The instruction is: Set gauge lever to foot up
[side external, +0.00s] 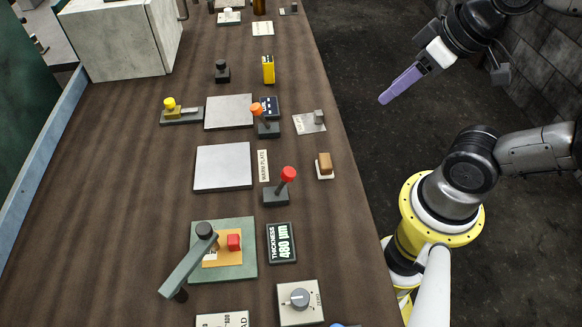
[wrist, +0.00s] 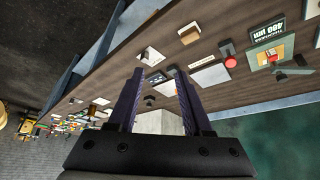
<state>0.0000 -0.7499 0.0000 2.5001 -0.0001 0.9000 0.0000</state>
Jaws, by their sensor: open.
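The thickness gauge has a green base plate (side external: 247,268) with a grey-green lever arm (side external: 186,268), which slants down-left from a black round knob or pivot (side external: 205,230). A red block (side external: 234,242) sits beside it on an orange-tan plate. A display (side external: 282,243) to its right reads THICKNESS 480 µm. A separate red-knobbed lever (side external: 287,176) stands just above the display. I cannot tell which is the gauge lever. The gauge base also shows at the right of the wrist view (wrist: 258,48). My gripper (side external: 383,100), with purple fingers, is open, empty and well away, off the table's right side.
An orange-knobbed lever (side external: 259,110), a yellow-knobbed slider (side external: 172,106), grey plates (side external: 222,167), a yellow box (side external: 268,69) and a rotary dial (side external: 300,298) stand on the brown table. A large grey-white cabinet (side external: 118,40) stands back left. Space around my gripper is free.

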